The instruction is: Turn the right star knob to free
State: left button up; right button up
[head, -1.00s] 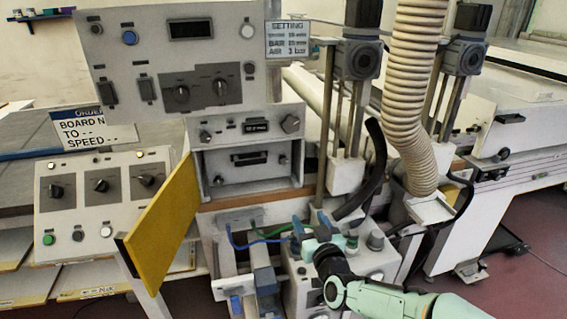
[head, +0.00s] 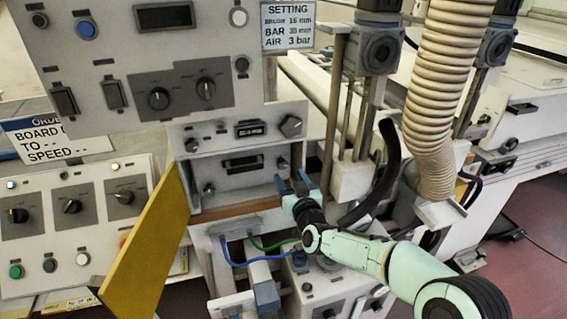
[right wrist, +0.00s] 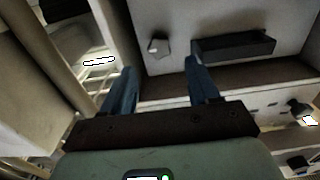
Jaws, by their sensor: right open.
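The right star knob (head: 283,163) is a small dark knob on the right side of the pale drawer front, below the upper panel, in the head view. A matching left knob (head: 209,188) sits at the other end of that front. My right gripper (head: 292,182) is open and empty, with blue fingers pointing up just below the right knob, apart from it in the picture. In the right wrist view, a dark faceted knob (right wrist: 158,46) shows beyond the gap between the open fingers (right wrist: 161,67), beside a dark bar handle. My left gripper is out of view.
A yellow door panel (head: 150,245) stands open at left. A hexagonal knob (head: 290,125) is on the panel above. A ribbed hose (head: 440,100), a black hose (head: 388,165) and metal posts stand at right. Blue and green tubes (head: 238,262) run below the drawer.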

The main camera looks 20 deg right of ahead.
aim_at(283, 164)
jog(key=w+p, duration=0.1)
jog(key=w, duration=0.5)
jog(key=shift+w+a+p, duration=0.1)
jog(key=shift+w+p, duration=0.3)
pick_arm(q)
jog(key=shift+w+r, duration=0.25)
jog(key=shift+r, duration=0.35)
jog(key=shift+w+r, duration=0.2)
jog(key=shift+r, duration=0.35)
pick_arm(e)
jog(key=c, duration=1)
